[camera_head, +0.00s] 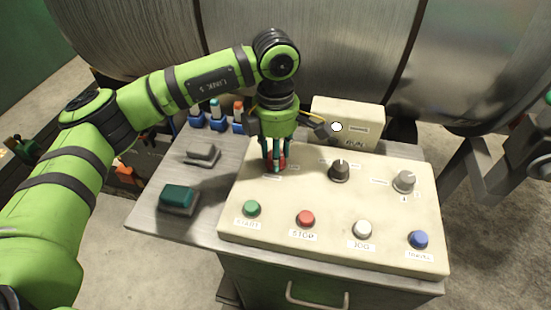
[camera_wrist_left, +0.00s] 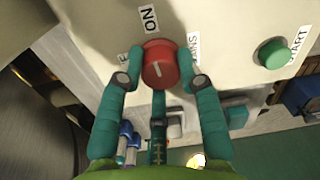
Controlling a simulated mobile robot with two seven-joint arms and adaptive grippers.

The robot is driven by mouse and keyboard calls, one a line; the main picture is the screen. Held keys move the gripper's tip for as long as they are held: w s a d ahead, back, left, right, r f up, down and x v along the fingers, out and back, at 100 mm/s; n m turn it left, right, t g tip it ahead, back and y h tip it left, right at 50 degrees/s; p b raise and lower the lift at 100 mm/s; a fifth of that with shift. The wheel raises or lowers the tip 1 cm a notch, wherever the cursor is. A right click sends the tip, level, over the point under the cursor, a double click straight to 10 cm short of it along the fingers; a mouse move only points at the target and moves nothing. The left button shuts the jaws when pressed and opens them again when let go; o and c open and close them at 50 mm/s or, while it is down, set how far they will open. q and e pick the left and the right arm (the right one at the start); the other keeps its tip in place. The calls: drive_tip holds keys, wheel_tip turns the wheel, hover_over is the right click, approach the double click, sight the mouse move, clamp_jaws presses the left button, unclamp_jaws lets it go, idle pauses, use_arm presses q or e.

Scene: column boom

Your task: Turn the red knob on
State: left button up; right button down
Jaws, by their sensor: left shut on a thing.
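The red knob (camera_wrist_left: 158,62) sits on the cream control panel (camera_head: 323,255) at its upper left. In the wrist view it is round with a white pointer line, next to a label reading "ON" and other labels partly hidden. My left gripper (camera_wrist_left: 158,75) is shut on the red knob, with teal fingers on both sides of it. In the head view the left gripper (camera_head: 274,163) comes down onto the knob from above and covers much of it. My right gripper is in neither view.
A black knob (camera_head: 339,172) and a grey knob (camera_head: 404,181) stand right of the red one. Green (camera_head: 252,208), red (camera_head: 306,218), white (camera_head: 363,229) and blue (camera_head: 419,239) buttons line the front. A cream box (camera_head: 347,115) stands behind the panel.

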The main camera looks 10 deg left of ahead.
use_arm(q)
drive_tip(key=shift+f+m+b, duration=0.15)
drive_tip(key=shift+m+b, duration=0.15)
drive_tip(key=shift+m, duration=0.1)
drive_tip(key=o, duration=1.2)
drive_tip(key=shift+c, duration=0.2)
drive_tip(key=shift+r, duration=0.2)
wheel_tip(320, 180, up, 12)
drive_tip(key=shift+w, duration=0.2)
